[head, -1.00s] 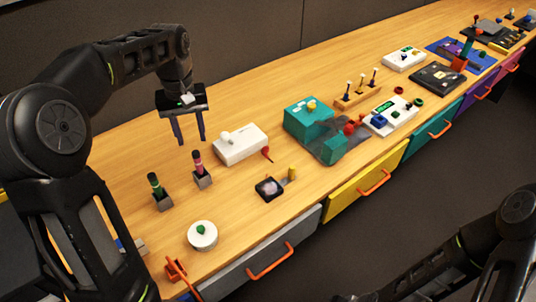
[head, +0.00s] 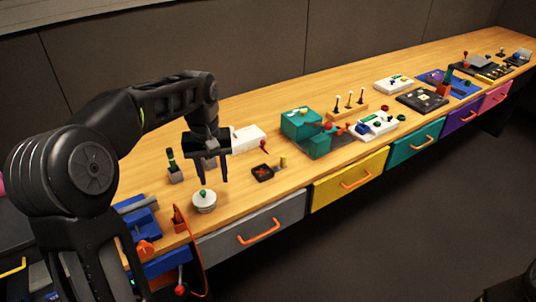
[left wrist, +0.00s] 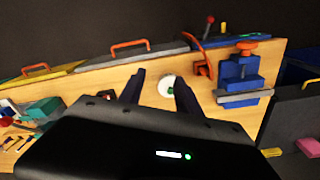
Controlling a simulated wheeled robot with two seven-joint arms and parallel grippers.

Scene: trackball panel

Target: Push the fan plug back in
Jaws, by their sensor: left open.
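A small black square fan unit (head: 263,173) lies near the front edge of the bench. A short upright yellow piece (head: 283,162), which may be the fan plug, stands just right of it; I cannot tell how deep it sits. My left gripper (head: 213,182) is open and empty, fingers pointing down, left of the fan unit and apart from it. It hangs by a round white disc with a green knob (head: 204,203). In the left wrist view the disc (left wrist: 166,86) shows between the open fingers (left wrist: 158,80). The fan is not clearly visible there.
A white box (head: 248,139) stands behind my gripper, and a green-capped post (head: 171,164) to its left. Teal blocks (head: 301,124) stand right of the fan. A blue vise-like device (left wrist: 240,78) and a grey drawer (head: 252,231) are near the front.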

